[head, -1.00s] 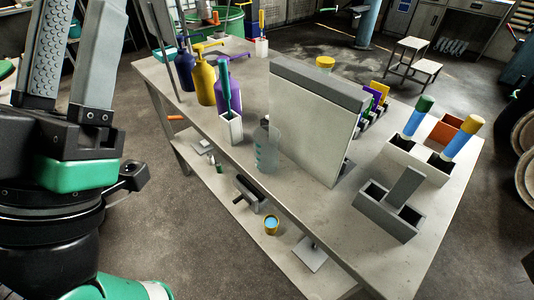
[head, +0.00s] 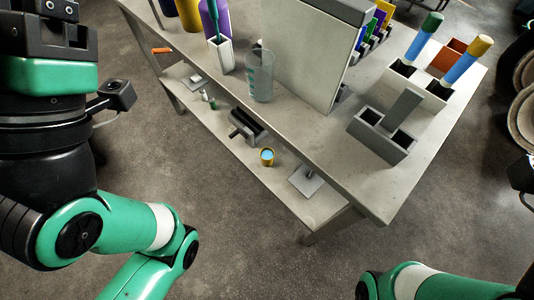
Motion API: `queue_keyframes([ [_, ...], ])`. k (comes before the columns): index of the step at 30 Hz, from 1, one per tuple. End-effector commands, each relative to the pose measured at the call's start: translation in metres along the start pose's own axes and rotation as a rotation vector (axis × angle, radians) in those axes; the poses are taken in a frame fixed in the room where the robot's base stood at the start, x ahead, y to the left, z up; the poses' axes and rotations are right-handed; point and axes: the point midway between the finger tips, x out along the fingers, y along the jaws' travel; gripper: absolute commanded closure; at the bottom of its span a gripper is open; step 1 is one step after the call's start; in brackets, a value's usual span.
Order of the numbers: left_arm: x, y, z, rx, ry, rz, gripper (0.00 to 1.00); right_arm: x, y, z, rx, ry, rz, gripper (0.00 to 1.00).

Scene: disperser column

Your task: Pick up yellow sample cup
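A small yellow cup (head: 267,161) with a light blue inside stands upright on the lower shelf (head: 237,156) of the bench, near its front edge. It is uncovered and nothing touches it. My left gripper (head: 60,10) is at the top left, well away from the cup. Only its base shows; its fingers are cut off by the picture's top edge, and I see nothing held. My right arm shows at the bottom right, and its gripper fingers are out of view.
A grey block tool (head: 246,126) and a grey stand (head: 306,181) flank the cup. The bench top (head: 300,128) overhangs behind it, carrying a clear beaker (head: 260,78), an upright panel and a grey bin (head: 383,137). The floor in front is clear.

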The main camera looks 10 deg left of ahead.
Motion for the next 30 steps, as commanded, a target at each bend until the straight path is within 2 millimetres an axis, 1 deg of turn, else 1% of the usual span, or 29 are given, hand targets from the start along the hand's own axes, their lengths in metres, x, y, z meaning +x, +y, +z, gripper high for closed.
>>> queue_keyframes([
  [14,-0.0003,0.0,0.0002,0.0,0.0,0.0,0.5,-0.0003,0.0,0.0003,0.0,0.0,0.0,0.5],
  [18,-0.0003,0.0,0.0002,0.0,0.0,0.0,0.25,-0.0003,0.0,0.0002,0.0,0.0,0.0,0.5],
  [20,-0.0003,0.0,0.0002,0.0,0.0,0.0,0.14,-0.0003,0.0,0.0003,0.0,0.0,0.0,0.5],
  [21,-0.0003,0.0,0.0003,0.0,0.0,0.0,0.07,-0.0003,0.0,0.0003,0.0,0.0,0.0,0.5],
  [22,-0.0003,0.0,0.0002,0.0,0.0,0.0,0.05,-0.0003,0.0,0.0003,0.0,0.0,0.0,0.5],
  [30,0.0023,-0.0001,-0.0022,0.0,0.0,0.0,0.05,0.0023,0.0,-0.002,0.0,0.0,0.0,0.5],
])
